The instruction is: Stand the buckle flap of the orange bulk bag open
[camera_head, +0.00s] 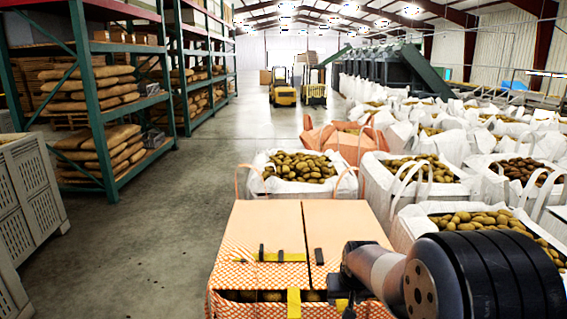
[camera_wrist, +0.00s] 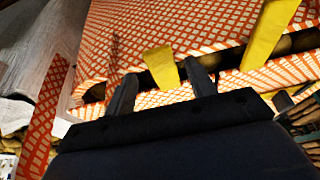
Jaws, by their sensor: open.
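The orange bulk bag (camera_head: 262,222) stands in front of me in the head view. Its plain orange top lies flat, split by a seam, with a checked orange-white flap edge at the front. Yellow straps (camera_head: 280,257) and small black buckle pieces (camera_head: 319,257) lie on it. Potatoes show through a dark gap below the edge. My gripper (camera_wrist: 160,72) is open at the bag's front, its two dark fingers either side of a yellow strap (camera_wrist: 160,66) in the wrist view. I cannot tell whether they touch it. My arm hides the bag's right front corner in the head view.
White bulk bags of potatoes (camera_head: 300,187) stand behind and to the right, close by. Another orange bag (camera_head: 345,140) is farther back. A grey crate (camera_head: 30,195) and sack racks (camera_head: 100,100) line the left. The floor (camera_head: 150,230) between is clear.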

